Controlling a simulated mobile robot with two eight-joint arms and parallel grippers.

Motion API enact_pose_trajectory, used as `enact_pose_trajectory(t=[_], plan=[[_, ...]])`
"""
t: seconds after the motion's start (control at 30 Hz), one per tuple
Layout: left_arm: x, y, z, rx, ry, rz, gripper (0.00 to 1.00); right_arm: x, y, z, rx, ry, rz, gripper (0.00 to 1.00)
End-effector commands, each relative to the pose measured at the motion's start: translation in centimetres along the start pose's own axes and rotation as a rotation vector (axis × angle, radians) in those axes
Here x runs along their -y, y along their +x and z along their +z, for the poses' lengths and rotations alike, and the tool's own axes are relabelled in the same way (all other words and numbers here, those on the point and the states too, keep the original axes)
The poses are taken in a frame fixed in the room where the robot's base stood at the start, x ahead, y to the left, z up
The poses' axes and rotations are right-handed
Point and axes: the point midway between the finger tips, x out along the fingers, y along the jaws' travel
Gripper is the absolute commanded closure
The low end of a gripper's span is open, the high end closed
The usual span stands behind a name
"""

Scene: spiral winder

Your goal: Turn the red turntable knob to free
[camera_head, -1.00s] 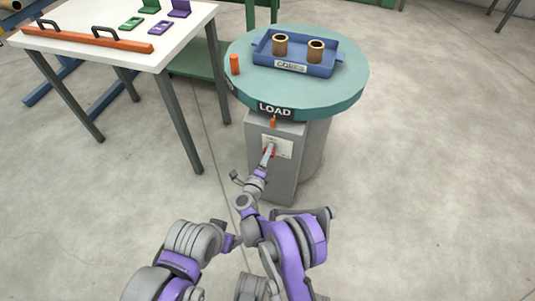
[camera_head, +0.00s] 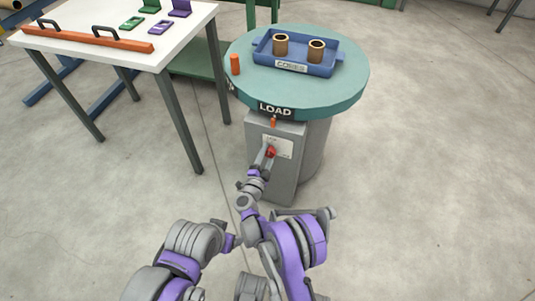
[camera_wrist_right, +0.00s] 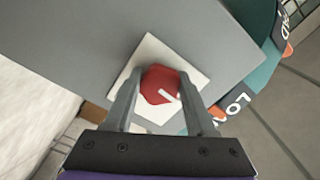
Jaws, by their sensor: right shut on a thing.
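The red turntable knob (camera_head: 271,152) is on a pale plate on the front of the grey pedestal (camera_head: 286,180). In the right wrist view the knob (camera_wrist_right: 158,84) is a red, roughly hexagonal piece with a short white pointer line, on a white square plate (camera_wrist_right: 150,50). My right gripper (camera_head: 268,155) reaches up to it, and its two fingers (camera_wrist_right: 160,92) are shut on the knob, one on each side. The plate's lettering is too small to read in the head view. My left arm shows at the lower left, but its gripper cannot be made out.
The green round turntable (camera_head: 345,95) with a LOAD label sits above the knob. It carries a blue tray (camera_head: 290,67) with two brown cores and an orange peg (camera_head: 235,65). A white table (camera_head: 70,20) stands left. The floor to the right is clear.

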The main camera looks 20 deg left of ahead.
Motion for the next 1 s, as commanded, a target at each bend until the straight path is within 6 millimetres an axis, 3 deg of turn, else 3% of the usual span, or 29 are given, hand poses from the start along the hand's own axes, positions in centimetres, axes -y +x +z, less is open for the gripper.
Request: enact_pose_trajectory(t=[0.77, 0.8, 0.93, 1.0], plan=[[0.0, -0.01, 0.0, 0.0, 0.0, 0.0, 0.28, -0.05, 0.0, 0.01, 0.0, -0.101, -0.001, 1.0], [0.0, -0.01, 0.0, 0.0, 0.0, 0.0, 0.28, -0.05, 0.0, 0.01, 0.0, -0.101, -0.001, 0.39], [0.0, -0.01, 0.0, 0.0, 0.0, 0.0, 0.28, -0.05, 0.0, 0.01, 0.0, -0.1, 0.0, 0.16], [0.0, -0.01, 0.0, 0.0, 0.0, 0.0, 0.28, -0.05, 0.0, 0.01, 0.0, -0.1, 0.0, 0.14]])
